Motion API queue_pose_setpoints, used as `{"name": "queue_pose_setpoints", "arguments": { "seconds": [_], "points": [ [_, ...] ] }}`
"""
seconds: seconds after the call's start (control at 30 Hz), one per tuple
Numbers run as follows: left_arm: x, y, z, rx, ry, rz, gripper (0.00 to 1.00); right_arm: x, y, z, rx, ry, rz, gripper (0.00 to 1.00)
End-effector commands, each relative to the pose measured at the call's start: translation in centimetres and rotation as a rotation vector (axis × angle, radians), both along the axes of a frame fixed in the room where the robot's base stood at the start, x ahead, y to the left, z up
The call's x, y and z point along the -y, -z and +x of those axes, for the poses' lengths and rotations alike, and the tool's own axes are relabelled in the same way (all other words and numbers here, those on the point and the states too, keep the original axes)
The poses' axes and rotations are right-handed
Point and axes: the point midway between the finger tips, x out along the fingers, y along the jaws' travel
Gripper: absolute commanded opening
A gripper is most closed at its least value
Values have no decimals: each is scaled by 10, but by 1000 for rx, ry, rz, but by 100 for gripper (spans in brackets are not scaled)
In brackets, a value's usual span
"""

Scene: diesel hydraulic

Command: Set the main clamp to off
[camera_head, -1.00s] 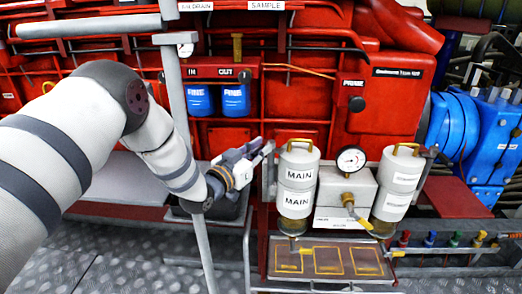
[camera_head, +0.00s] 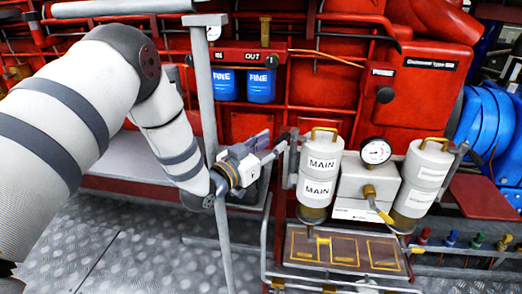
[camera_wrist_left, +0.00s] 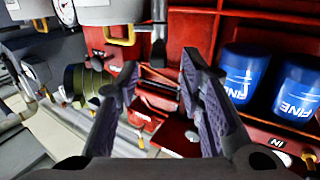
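The canister labelled MAIN (camera_head: 318,172) stands upright on the right, white with a yellow top handle. A grey upright lever, which looks like the main clamp (camera_head: 293,165), sits at its left side. In the left wrist view a grey bar (camera_wrist_left: 158,40), likely the same clamp, shows beyond the fingers beside a yellow-handled canister (camera_wrist_left: 112,14). My left gripper (camera_head: 281,148) is just left of the clamp in the head view. In the left wrist view its two fingers (camera_wrist_left: 160,72) are apart with nothing held between them. I cannot tell whether a finger touches the clamp. My right gripper is not in view.
A pressure gauge (camera_head: 375,151) and a second white canister (camera_head: 424,180) stand right of MAIN. A grey upright pole (camera_head: 203,95) rises beside my left forearm. Blue FINE filters (camera_head: 261,85) hang behind. A brown panel (camera_head: 345,250) and rails lie below.

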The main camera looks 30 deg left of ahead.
Motion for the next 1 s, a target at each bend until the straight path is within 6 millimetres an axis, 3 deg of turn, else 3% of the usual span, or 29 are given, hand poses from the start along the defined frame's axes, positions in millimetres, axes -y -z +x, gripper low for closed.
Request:
{"name": "queue_pose_setpoints", "arguments": {
  "seconds": [0.1, 0.3, 0.57, 0.6, 0.67, 0.77, 0.83, 0.9, 0.97, 1.0],
  "points": [
    [-6, 0, -31, -2, -1, -2, 35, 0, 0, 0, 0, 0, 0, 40],
    [-12, 0, -62, 0, -1, 0, 35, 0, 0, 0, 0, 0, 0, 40],
    [-12, 0, -66, 1, 0, 1, 35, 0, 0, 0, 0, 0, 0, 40],
    [-12, 0, -66, 1, 0, 1, 35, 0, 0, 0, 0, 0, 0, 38],
    [-11, 6, -68, -17, 0, 0, 35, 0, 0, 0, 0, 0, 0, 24],
    [0, 64, -91, -205, -8, 1, 35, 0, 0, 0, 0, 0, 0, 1],
    [14, 133, -135, -449, -20, 3, 35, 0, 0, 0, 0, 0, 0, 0],
    [25, 197, -196, -712, -35, 14, 35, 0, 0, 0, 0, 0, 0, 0],
    [33, 236, -252, -915, -48, 25, 35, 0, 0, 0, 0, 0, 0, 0],
    [37, 256, -290, -1040, -57, 33, 35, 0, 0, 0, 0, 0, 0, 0]
  ]
}}
